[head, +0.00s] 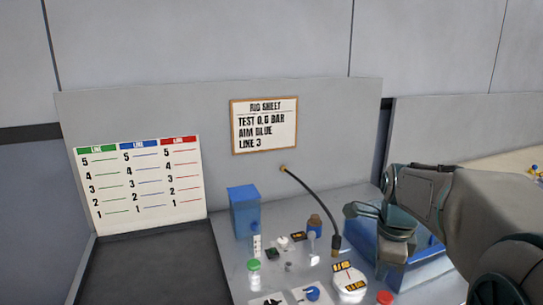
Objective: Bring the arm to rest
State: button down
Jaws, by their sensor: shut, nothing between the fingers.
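My arm comes in from the right edge and bends down at the wrist. My gripper (383,270) hangs at its end, pointing down in front of the blue bin (415,270) at the right of the bench. The gripper is shut and holds nothing. Its fingertips are small and partly hard to make out against the bin. My arm hides part of the bin and the bench behind it.
A blue box (244,211), a green-capped bottle (254,274) and several small parts stand farther left. The dark tray (150,265) looks empty.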

jog(key=s+a+f+n+t, duration=0.1)
jog(key=s+a+f+n, duration=0.1)
jog(key=s+a+n, duration=0.2)
jog(key=s+a+f+n+t, duration=0.1)
jog(key=s+a+n, duration=0.3)
jog(key=s+n, duration=0.5)
jog(key=f+n, duration=0.1)
jog(key=n, duration=0.8)
jog(key=shift+s+a+f, duration=0.2)
jog(key=shift+s+f, duration=0.1)
jog(key=shift+s, duration=0.1)
